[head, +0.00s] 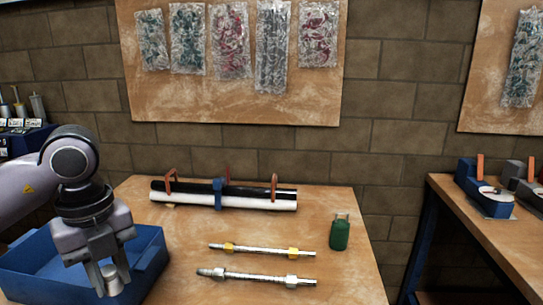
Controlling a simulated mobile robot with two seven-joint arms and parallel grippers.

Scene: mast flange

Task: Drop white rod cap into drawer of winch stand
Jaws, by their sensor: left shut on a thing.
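My left gripper (110,268) comes in from the left and points down. It is shut on a small pale cylindrical piece, the white rod cap (112,285), which shows between its fingertips. A blue open-topped box that looks like the drawer (150,242) lies below and around the gripper at the lower left. The gripper and cap overlap the box's inside in the picture; how high they are above its floor I cannot tell. My right gripper is not in view.
The wooden table (340,280) holds two metal rods, one with yellow fittings (262,249) and one plain (255,277). A black and white tube assembly (250,198) lies behind them. A green bottle (340,233) stands at right. Another bench (470,215) is farther right.

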